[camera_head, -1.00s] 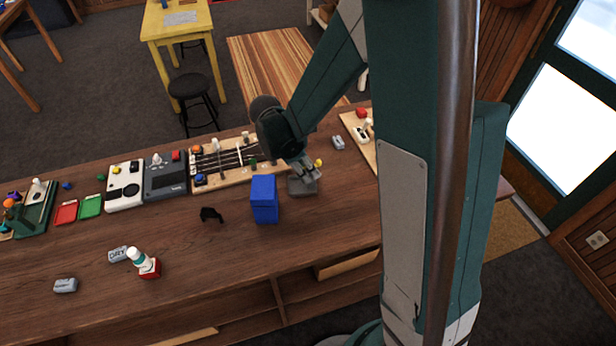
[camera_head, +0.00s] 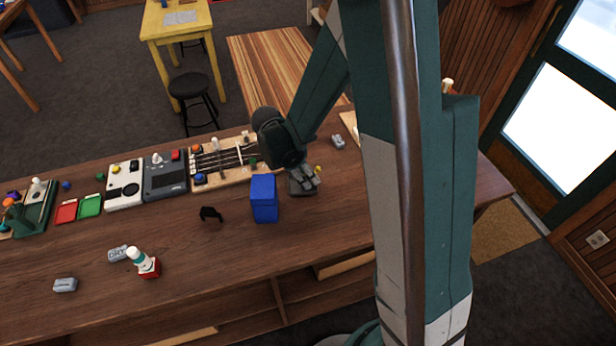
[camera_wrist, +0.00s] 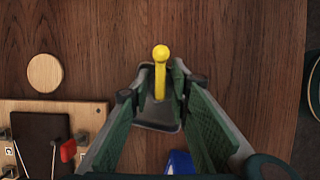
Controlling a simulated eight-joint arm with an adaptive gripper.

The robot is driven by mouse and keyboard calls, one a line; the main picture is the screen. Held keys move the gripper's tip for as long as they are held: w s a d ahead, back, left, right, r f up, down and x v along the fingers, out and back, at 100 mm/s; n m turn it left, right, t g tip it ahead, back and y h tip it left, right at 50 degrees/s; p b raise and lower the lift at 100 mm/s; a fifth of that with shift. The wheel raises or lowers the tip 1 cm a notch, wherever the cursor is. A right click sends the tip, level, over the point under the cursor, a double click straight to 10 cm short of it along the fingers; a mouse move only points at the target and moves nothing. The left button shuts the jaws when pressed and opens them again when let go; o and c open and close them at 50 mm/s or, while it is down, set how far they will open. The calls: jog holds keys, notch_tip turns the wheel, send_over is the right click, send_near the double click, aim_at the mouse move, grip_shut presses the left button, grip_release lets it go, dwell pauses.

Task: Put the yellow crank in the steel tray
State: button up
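The yellow crank (camera_wrist: 161,54) shows in the wrist view between the fingertips of my gripper (camera_wrist: 161,76), with its round knob towards the top. In the head view only a small yellow end (camera_head: 318,169) shows beside my gripper (camera_head: 309,180). My gripper looks shut on the crank, though the contact is small and partly hidden. The grey steel tray (camera_head: 299,190) lies on the bench right below my gripper, partly covered by it. In the wrist view the tray (camera_wrist: 158,124) shows between and beneath the fingers. Whether the crank touches the tray is unclear.
A tall blue box (camera_head: 264,200) stands just left of the tray. A black item (camera_head: 210,214) lies further left. A wooden board with strings (camera_head: 225,160) lies behind, and a grey block (camera_head: 338,142) lies behind right. The front middle of the bench is clear.

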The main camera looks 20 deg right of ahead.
jog(key=shift+o, duration=0.3)
jog(key=shift+r, duration=0.25)
jog(key=v, duration=1.2)
jog(key=shift+d+r, duration=0.1)
dwell(0.7)
jog(key=s+d+r+m+t+y, duration=0.2)
jog(key=s+r+m+t, duration=0.1)
jog(key=s+r+m, duration=0.5)
jog(key=s+d+r+m+t+y, duration=0.2)
jog(key=s+r+m+t, duration=0.2)
jog(key=s+r+m, duration=0.4)
jog(key=shift+s+d+m+y, duration=0.25)
jog(key=shift+s+m, duration=0.75)
jog(key=shift+s, duration=1.1)
